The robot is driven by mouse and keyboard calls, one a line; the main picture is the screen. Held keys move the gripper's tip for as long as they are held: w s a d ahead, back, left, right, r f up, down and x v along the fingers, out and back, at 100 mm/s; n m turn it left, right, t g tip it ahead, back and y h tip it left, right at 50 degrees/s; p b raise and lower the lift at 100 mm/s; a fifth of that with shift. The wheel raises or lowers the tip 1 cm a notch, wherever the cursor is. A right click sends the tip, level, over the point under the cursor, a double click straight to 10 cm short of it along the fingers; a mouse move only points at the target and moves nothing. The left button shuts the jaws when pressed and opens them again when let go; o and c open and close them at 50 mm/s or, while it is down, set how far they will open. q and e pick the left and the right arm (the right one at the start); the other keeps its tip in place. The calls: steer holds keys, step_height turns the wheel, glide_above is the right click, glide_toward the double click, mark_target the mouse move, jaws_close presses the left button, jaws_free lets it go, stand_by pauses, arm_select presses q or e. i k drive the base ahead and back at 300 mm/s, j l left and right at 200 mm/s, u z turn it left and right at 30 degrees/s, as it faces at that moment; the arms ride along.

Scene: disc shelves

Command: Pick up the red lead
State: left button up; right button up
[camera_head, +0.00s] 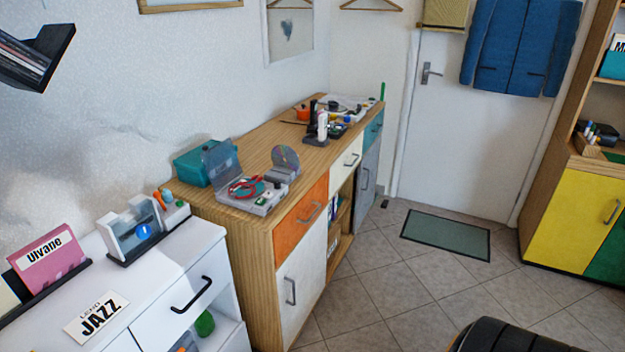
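The red lead (243,190) lies in a loose loop on a grey device with an open lid (252,200). The device stands at the near end of the wooden sideboard, left of the picture's middle. A disc (286,158) stands upright just behind and to the right of it. Neither of my grippers shows in the head view, so their state is hidden.
The wooden sideboard (290,133) runs along the wall, with a teal box (207,162) behind the device and several small items at its far end. A white cabinet (160,285) stands in front at left.

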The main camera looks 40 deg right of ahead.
mark_target(233, 194)
steer(key=z, duration=1)
